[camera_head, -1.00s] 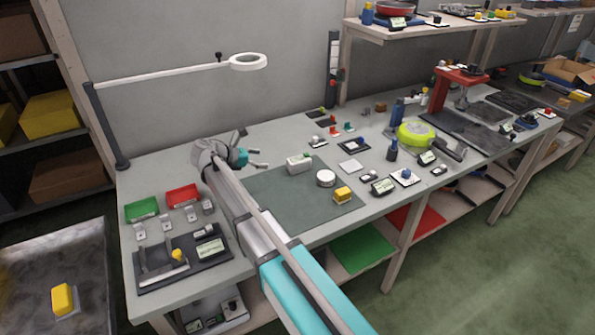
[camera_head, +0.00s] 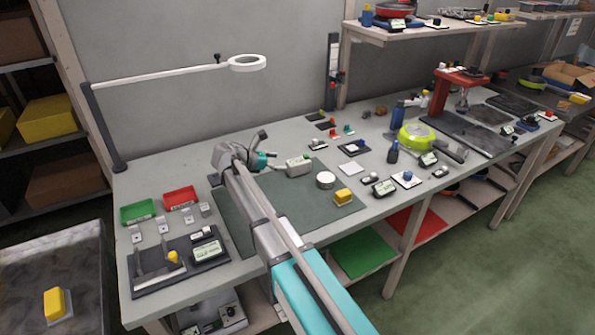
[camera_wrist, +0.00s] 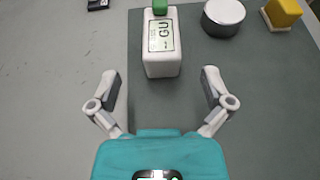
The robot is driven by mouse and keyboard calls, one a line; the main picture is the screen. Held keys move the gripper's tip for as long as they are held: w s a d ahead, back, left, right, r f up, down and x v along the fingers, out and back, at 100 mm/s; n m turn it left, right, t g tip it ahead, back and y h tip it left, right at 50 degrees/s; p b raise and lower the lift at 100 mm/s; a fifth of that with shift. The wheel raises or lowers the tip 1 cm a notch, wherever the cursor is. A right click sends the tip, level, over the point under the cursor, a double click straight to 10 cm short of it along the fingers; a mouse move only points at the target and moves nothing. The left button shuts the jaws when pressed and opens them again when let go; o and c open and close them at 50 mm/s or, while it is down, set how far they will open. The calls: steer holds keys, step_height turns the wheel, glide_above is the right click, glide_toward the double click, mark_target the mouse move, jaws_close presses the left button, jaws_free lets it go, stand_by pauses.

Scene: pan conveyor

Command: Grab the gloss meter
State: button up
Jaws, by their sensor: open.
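The gloss meter looks to be the white box (camera_wrist: 162,58) with a "GU" display and a green top part. It lies on the dark green mat (camera_wrist: 240,120), ahead of my gripper (camera_wrist: 160,92) in the wrist view. My gripper is open and empty, with a finger to each side of the box's line; the box's near end is just beyond the fingertips. In the head view the white box (camera_head: 299,165) lies right beside my gripper (camera_head: 277,163), near the back edge of the mat.
A round white-topped puck (camera_head: 325,180) and a yellow block (camera_head: 343,196) are on the mat to the right. Green (camera_head: 138,212) and red trays (camera_head: 181,198) stand at left. A magnifier lamp arm (camera_head: 170,75) reaches over the back.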

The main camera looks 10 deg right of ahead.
mark_target(293, 162)
steer(key=shift+x, duration=0.9)
steer(key=shift+b+x, duration=1.15)
steer(key=shift+x, duration=1.45)
steer(key=shift+s, duration=0.1)
jaws_close()
steer(key=shift+r, duration=0.25)
